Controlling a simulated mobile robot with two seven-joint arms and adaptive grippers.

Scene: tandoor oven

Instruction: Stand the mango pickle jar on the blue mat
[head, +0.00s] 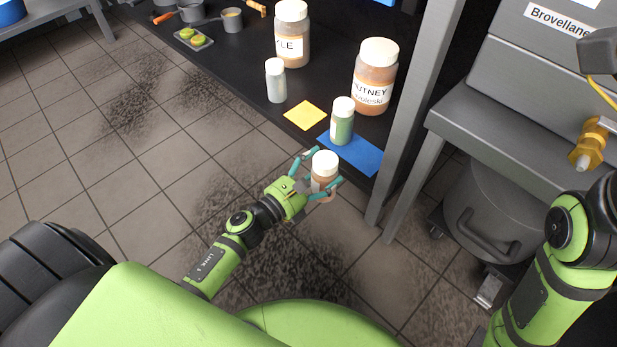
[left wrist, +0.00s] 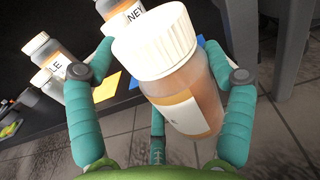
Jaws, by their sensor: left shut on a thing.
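My left gripper (head: 316,180) is shut on a small jar (head: 325,164) with a white lid and orange-brown contents. It holds the jar off the near edge of the black table, just in front of the blue mat (head: 364,160). In the left wrist view the held jar (left wrist: 178,72) is tilted between the teal fingers, and its label is too turned to read. A similar jar with green contents (head: 342,124) stands upright on the blue mat. My right gripper is not in view.
A yellow mat (head: 305,115) lies left of the blue one, with a pale jar (head: 276,82) behind it. A large chutney jar (head: 375,78) and another large jar (head: 292,36) stand farther back. A grey table post (head: 416,100) rises right of the blue mat.

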